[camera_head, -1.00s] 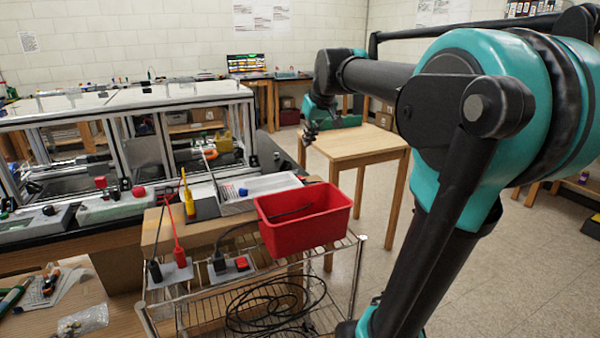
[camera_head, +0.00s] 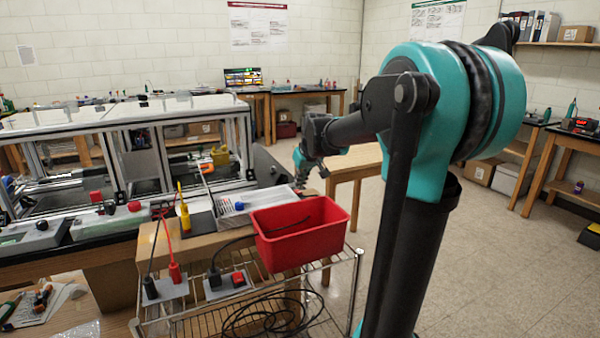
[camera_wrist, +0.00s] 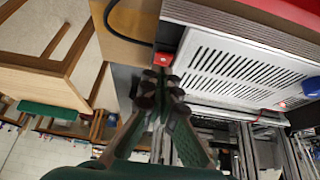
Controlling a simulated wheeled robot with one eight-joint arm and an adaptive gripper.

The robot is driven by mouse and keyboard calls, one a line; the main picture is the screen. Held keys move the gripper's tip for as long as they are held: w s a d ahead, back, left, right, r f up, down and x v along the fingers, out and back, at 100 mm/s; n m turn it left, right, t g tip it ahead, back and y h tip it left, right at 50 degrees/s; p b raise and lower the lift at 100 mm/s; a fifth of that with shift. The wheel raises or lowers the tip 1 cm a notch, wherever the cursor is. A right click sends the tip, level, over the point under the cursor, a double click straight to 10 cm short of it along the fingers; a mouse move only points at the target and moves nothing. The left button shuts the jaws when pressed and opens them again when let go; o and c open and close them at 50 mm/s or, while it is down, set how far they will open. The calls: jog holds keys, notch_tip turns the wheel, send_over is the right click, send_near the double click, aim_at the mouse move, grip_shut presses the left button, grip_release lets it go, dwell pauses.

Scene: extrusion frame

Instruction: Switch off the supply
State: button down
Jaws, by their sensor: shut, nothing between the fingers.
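In the head view my gripper (camera_head: 299,184) is at the supply's right end.
The red bin (camera_head: 300,250) stands right in front of the supply. Sockets with a red rocker switch (camera_head: 238,279) sit on the wire cart (camera_head: 340,275). A wooden table (camera_head: 355,165) stands behind my arm.

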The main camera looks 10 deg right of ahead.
jog(key=shift+s+f, duration=0.15)
jog(key=shift+f, duration=0.25)
jog(key=shift+s+d+f+t, duration=0.15)
jog(key=shift+s+f+t, duration=0.1)
jog(key=shift+f+t, duration=0.25)
jog(key=shift+w+r, duration=0.1)
jog(key=shift+r, duration=0.05)
jog(key=shift+w, duration=0.1)
jog(key=shift+w+a+r, duration=0.25)
jog(key=shift+w+r, duration=0.1)
jog(key=shift+w, duration=0.25)
jog(key=shift+r, duration=0.1)
